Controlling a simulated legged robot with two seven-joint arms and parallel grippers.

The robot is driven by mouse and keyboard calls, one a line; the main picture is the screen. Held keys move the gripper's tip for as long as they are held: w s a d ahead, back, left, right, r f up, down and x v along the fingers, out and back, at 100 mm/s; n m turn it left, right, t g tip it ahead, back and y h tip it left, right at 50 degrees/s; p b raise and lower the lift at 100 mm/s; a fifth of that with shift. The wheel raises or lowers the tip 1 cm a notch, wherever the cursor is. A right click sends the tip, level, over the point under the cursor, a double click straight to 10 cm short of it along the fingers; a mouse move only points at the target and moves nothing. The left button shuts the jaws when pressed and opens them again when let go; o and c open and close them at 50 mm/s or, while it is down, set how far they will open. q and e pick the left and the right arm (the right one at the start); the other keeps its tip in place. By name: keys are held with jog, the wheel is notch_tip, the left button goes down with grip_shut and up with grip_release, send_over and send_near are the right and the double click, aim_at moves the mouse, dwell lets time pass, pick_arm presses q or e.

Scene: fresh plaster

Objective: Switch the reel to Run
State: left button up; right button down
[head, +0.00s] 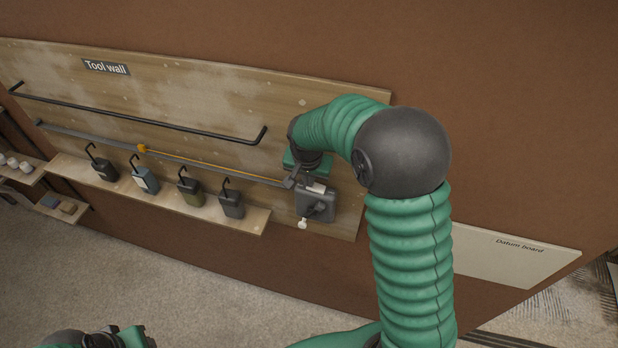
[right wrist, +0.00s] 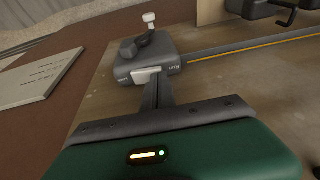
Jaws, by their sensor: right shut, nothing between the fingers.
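The reel (head: 316,206) is a grey box low on the right end of the tool wall, with a crank ending in a white knob (head: 302,224). In the right wrist view the reel (right wrist: 150,58) shows a pale switch piece (right wrist: 146,75) on its near edge, with small lettering on either side; the right-hand word looks like Run. I cannot tell which setting the switch is at. My right gripper (head: 297,179) is at the reel's upper side. Its closed, empty fingers (right wrist: 160,84) end at or against the pale piece; contact is unclear. My left gripper does not show.
A yellow line (head: 215,165) runs along a rail from the reel to a yellow piece (head: 142,148). Several hooked containers (head: 188,188) stand on the shelf (head: 255,222) to the left. A black bar (head: 150,117) is above. A datum board (head: 510,255) is to the right.

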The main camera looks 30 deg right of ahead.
jog(key=shift+w+a+f, duration=0.15)
jog(key=shift+f, duration=0.3)
jog(key=shift+r+g, duration=0.1)
jog(key=shift+g, duration=0.2)
jog(key=shift+d, duration=0.2)
